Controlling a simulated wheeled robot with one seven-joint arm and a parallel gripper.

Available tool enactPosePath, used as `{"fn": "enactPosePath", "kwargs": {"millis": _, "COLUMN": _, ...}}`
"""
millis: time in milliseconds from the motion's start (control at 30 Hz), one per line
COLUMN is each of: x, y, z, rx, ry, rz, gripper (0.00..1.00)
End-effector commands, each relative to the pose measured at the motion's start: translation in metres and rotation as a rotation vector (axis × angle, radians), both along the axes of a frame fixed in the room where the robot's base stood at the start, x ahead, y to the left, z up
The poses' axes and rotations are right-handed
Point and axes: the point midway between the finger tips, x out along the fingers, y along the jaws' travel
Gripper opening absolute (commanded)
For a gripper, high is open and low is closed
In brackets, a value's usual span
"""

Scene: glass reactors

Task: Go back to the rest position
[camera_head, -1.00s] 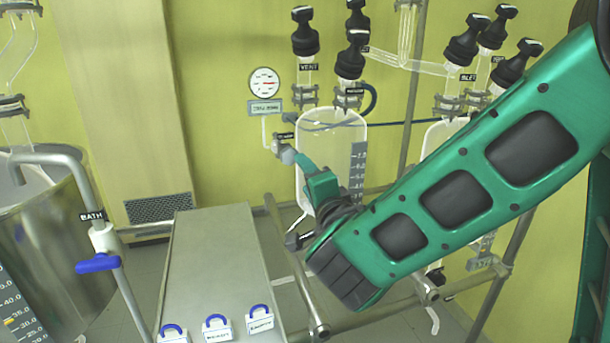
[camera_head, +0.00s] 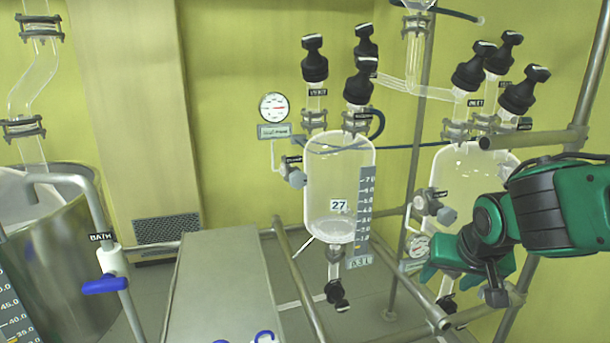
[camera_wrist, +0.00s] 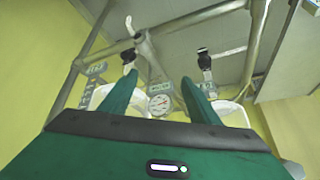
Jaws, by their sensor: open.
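My gripper (camera_head: 450,262) is green and black, at the lower right of the head view, in front of the lower part of the right glass reactor (camera_head: 470,168). In the wrist view my gripper (camera_wrist: 158,82) shows two green fingers spread apart with nothing held between them. Beyond them are a round gauge (camera_wrist: 160,103) and parts of glass vessels. The left glass reactor (camera_head: 340,165), with a label reading 27, stands clear of my arm. A little pale material lies in its bottom.
Metal frame rails (camera_head: 300,275) run around the reactors. A grey table (camera_head: 220,285) stands at lower centre. A steel bath (camera_head: 60,255) with a blue-handled tap (camera_head: 104,285) is at the left. A pressure gauge (camera_head: 273,106) hangs on the yellow wall.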

Motion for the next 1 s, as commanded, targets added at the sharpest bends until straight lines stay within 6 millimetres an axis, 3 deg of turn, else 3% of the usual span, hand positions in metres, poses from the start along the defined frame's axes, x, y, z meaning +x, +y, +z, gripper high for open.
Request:
{"fn": "enactPosePath", "kwargs": {"millis": 267, "x": -0.056, "y": -0.010, "z": 0.001, "rx": -0.036, "ry": 0.166, "rz": 0.252, "gripper": 0.56}}
{"fn": "enactPosePath", "kwargs": {"millis": 467, "x": -0.108, "y": -0.067, "z": -0.009, "rx": 0.011, "ry": 0.301, "rz": 0.049, "gripper": 0.56}}
{"fn": "enactPosePath", "kwargs": {"millis": 600, "x": -0.155, "y": -0.097, "z": -0.014, "rx": 0.069, "ry": 0.401, "rz": -0.097, "gripper": 0.56}}
{"fn": "enactPosePath", "kwargs": {"millis": 800, "x": -0.209, "y": -0.117, "z": -0.018, "rx": 0.154, "ry": 0.506, "rz": -0.249, "gripper": 0.56}}
{"fn": "enactPosePath", "kwargs": {"millis": 1000, "x": -0.218, "y": -0.119, "z": -0.018, "rx": 0.172, "ry": 0.527, "rz": -0.276, "gripper": 0.56}}
